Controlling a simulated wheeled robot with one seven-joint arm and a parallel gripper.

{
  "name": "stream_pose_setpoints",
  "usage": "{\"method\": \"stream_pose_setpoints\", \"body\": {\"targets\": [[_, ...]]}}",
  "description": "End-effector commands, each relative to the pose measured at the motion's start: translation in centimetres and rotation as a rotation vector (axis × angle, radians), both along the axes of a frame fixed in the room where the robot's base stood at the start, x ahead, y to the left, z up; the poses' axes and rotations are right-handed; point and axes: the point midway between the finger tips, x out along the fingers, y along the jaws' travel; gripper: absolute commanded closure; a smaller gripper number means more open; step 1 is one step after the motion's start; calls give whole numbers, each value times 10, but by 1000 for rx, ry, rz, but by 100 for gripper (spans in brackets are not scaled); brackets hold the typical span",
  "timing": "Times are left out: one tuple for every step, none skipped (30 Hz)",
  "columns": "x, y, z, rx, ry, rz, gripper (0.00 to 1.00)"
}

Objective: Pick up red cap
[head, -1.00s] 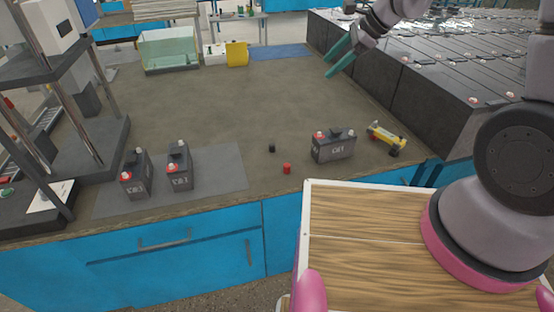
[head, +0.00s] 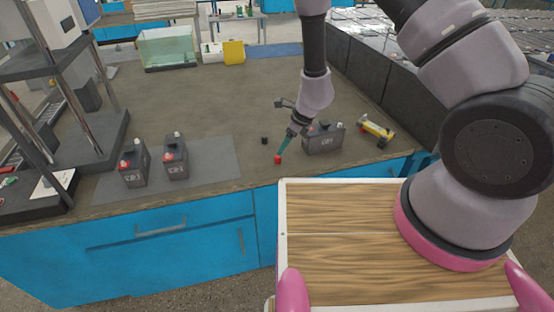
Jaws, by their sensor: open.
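The red cap (head: 278,160) is a small red cylinder standing on the brown-grey bench top near its front edge. My gripper (head: 284,149) reaches down from above, with its teal fingers just above and beside the cap at its upper right. The fingers overlap in this view, and I cannot tell whether they touch the cap. The gripper is open and holds nothing that I can see. A black cap (head: 264,140) stands a little behind and to the left of the red one.
A battery (head: 324,139) stands close right of my gripper, partly hidden by it. A yellow tool (head: 377,130) lies farther right. Two batteries (head: 134,166) (head: 175,160) stand on a grey mat (head: 215,164) at left. The bench middle is clear.

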Motion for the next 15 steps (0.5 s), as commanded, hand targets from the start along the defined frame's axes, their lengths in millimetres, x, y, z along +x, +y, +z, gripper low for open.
{"method": "stream_pose_setpoints", "body": {"targets": [[0, 1, -3, 0, 0, 0, 34], [0, 2, -4, 0, 0, 1, 34], [1, 3, -8, -1, 1, 1, 34], [1, 5, -11, 0, 1, 3, 34], [1, 6, -14, -1, 1, 4, 34], [2, 9, -20, 0, 1, 3, 34], [3, 11, -25, 0, 1, 3, 34], [3, 13, -29, 0, 1, 3, 34], [5, 15, -34, -1, 1, 2, 34], [5, 17, -38, -1, 1, 1, 34], [6, 18, -41, -1, 1, 1, 34], [7, 20, -45, -1, 1, 2, 34], [7, 20, -47, -1, 1, 2, 34], [7, 21, -49, 0, 0, 2, 34], [8, 22, -50, 0, 0, 2, 34]]}}
